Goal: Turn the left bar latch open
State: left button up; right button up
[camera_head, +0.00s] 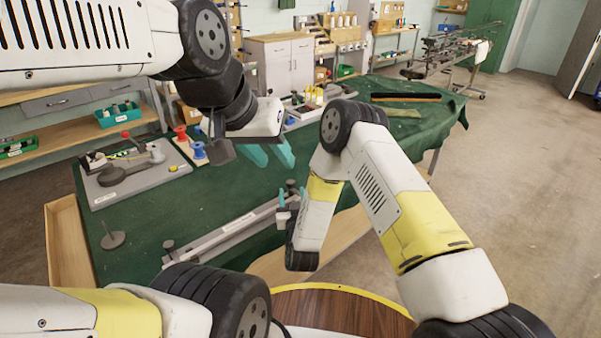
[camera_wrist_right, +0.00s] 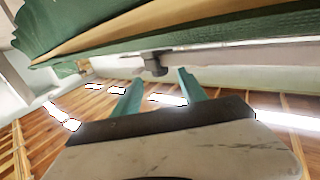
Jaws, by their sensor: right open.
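A long grey bar (camera_head: 225,232) lies along the near edge of the green-covered table. The left bar latch, a small dark knob (camera_head: 168,245), stands at its left end, with no gripper at it. Another dark knob (camera_head: 290,185) is at the right end. My left gripper (camera_head: 276,164) is above the table behind the bar, its teal fingers apart and empty. My right gripper (camera_wrist_right: 158,88) is open; in the head view its wrist is by the bar's right end and its fingers are mostly hidden. In the right wrist view a dark knob (camera_wrist_right: 154,64) shows just beyond its fingertips.
A grey board with a dark lever (camera_head: 130,174) lies at the table's left, beside red and blue spools (camera_head: 197,150). A round metal disc with a stem (camera_head: 113,239) stands near the front left. Cloth between them is clear.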

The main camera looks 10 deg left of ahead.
aim_at(291, 186)
jog(key=x, duration=0.6)
grip_shut()
